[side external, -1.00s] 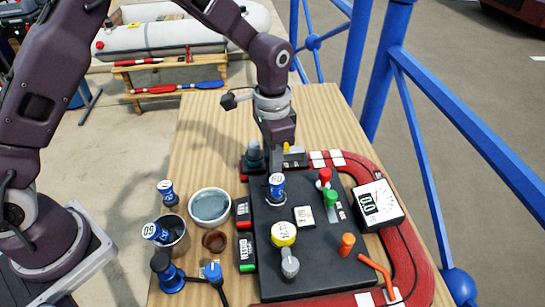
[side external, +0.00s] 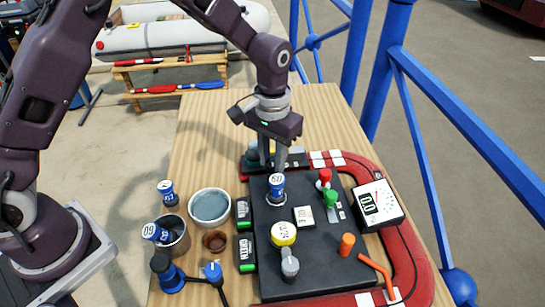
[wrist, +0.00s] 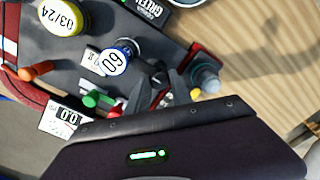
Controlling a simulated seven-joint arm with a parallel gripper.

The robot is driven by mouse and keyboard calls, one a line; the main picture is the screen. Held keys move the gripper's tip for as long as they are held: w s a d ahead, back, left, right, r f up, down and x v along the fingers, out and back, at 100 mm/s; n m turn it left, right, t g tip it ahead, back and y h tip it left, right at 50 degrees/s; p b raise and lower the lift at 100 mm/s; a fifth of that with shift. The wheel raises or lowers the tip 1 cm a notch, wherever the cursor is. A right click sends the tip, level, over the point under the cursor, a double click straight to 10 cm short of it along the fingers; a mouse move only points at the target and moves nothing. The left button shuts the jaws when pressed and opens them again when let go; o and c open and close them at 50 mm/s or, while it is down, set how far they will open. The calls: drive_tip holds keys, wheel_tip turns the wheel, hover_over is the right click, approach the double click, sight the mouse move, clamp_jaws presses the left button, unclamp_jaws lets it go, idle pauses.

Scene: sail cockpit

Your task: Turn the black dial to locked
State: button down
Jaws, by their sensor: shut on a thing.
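My gripper (side external: 273,166) reaches down to the far left part of the dark panel (side external: 325,262), with its fingers close together at the panel's surface. In the wrist view my gripper (wrist: 172,86) shows two grey fingers pointing at the panel. It is shut on the black dial, which the fingers hide almost entirely, so I cannot read its pointer. Two small indicator blocks stand at the panel's left edge; the upper block (side external: 243,210) and the lower block (side external: 246,247) both show green.
A blue-and-white knob (side external: 277,186) stands just in front of my fingers. Red and green levers (side external: 328,190), a yellow knob (side external: 284,234), a grey knob (side external: 290,264) and an orange knob (side external: 347,243) rise nearby.

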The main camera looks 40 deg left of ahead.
sight(272, 162)
idle(0.4)
drive_tip(key=c, duration=1.1)
unclamp_jaws()
drive_tip(key=shift+r, duration=0.1)
wheel_tip(272, 162, up, 6)
drive_tip(key=shift+r, duration=0.7)
drive_tip(key=s+a+r+t, duration=0.1)
drive_tip(key=s+a+r, duration=0.2)
drive_tip(key=s+r, duration=0.35)
drive_tip(key=s+a+r+t, duration=0.2)
drive_tip(key=s+a+r, duration=0.2)
drive_tip(key=s+r, duration=0.25)
drive_tip(key=s+a+t, duration=0.1)
drive_tip(key=s, duration=0.3)
drive_tip(key=s+a, duration=0.1)
drive_tip(key=s, duration=0.3)
drive_tip(key=s+a+f+t, duration=0.1)
drive_tip(key=s, duration=0.4)
drive_tip(key=shift+a+t, duration=0.1)
drive_tip(key=shift+t, duration=0.2)
